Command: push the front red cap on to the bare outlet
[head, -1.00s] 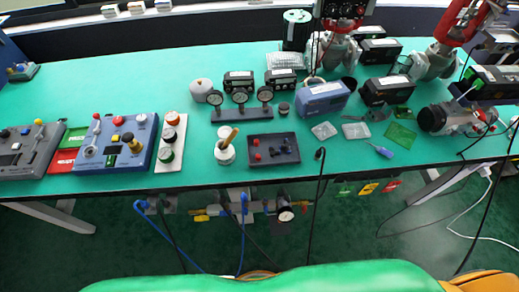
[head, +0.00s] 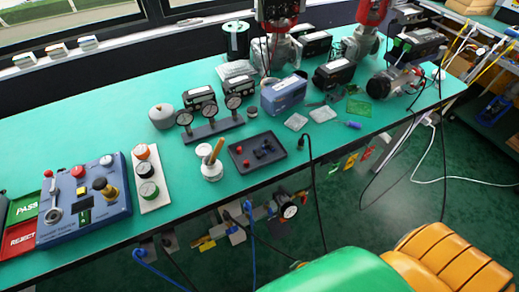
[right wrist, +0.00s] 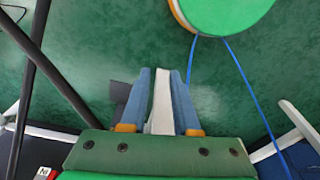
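A black tray (head: 273,161) lies near the table's front edge in the head view. Two small red caps (head: 246,162) sit at its left side, one behind the other, with small dark parts to their right. A blue box-shaped device (head: 285,95) stands behind the tray. I cannot make out a bare outlet at this size. My right gripper (right wrist: 160,72) shows only in the right wrist view, over the green floor. Neither gripper shows in the head view.
A stand with several gauges (head: 212,132) is behind the tray. A white pot with a wooden handle (head: 211,166) stands left of it. A button panel (head: 149,180) and a blue control box (head: 85,200) are further left. A black cable (head: 305,150) hangs over the front edge.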

